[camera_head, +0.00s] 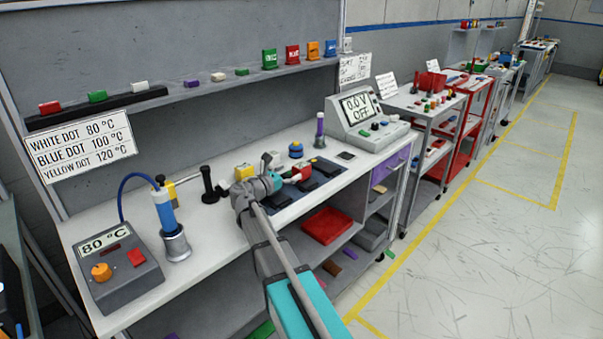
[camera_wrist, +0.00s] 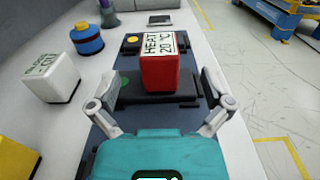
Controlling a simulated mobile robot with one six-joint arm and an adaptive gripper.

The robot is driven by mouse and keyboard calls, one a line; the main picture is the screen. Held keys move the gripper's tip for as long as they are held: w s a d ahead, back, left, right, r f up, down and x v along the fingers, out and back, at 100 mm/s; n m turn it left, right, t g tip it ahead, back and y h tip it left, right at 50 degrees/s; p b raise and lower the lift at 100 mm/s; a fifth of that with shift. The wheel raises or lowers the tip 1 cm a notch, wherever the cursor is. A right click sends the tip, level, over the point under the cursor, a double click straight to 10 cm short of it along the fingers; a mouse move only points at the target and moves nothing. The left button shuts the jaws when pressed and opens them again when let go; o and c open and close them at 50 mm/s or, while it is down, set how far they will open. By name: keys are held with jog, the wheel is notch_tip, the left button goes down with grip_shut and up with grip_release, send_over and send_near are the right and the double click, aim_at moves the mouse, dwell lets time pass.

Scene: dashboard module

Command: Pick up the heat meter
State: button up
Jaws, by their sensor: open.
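The heat meter is a red block with a white top label reading "HEAT 20 °C". In the wrist view the heat meter (camera_wrist: 160,68) stands upright on a black module on a dark blue mat (camera_wrist: 92,160). My gripper (camera_wrist: 160,98) is open, with one finger on each side and short of the heat meter, not touching it. In the head view the heat meter (camera_head: 299,172) shows as a small red and white shape just beyond my gripper (camera_head: 285,178), partly hidden by it.
In the wrist view a white labelled block (camera_wrist: 50,78), a blue round item (camera_wrist: 87,40) and a yellow block (camera_wrist: 15,158) stand left of the mat. In the head view a soldering station (camera_head: 118,270) is at the left and a voltage meter (camera_head: 365,118) at the right.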

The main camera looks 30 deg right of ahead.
aim_at(304, 163)
jog(key=shift+x, duration=0.8)
jog(key=shift+x, duration=2.6)
jog(key=c, duration=1.3)
jog(key=shift+c, duration=0.2)
jog(key=shift+r, duration=0.15)
